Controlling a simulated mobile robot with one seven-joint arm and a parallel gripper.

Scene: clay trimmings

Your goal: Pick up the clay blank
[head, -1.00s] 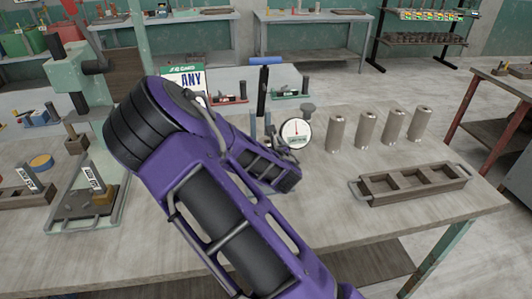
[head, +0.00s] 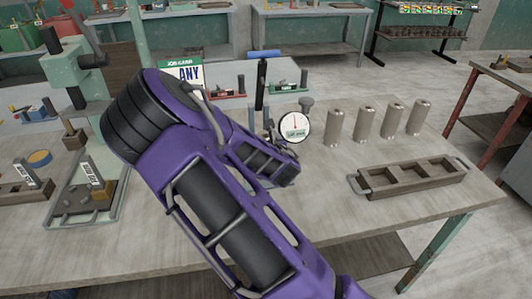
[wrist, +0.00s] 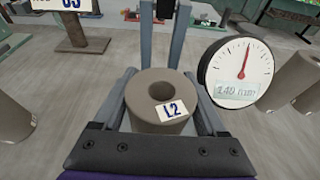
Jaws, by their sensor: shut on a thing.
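A clay blank (wrist: 150,112), a grey-brown cylinder with a round hole in its top and a white label reading L2, stands between the two fingers in the wrist view. My gripper (wrist: 160,76) is shut on this blank, with one finger on each side of it. The blank's underside is hidden, so I cannot tell whether it touches anything below. In the head view my purple arm hides the blank and most of the gripper.
Several grey cylinders (head: 364,123) stand in a row farther right. An empty three-compartment wooden tray (head: 395,188) lies on the table before them. A green press (head: 82,75) stands left.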

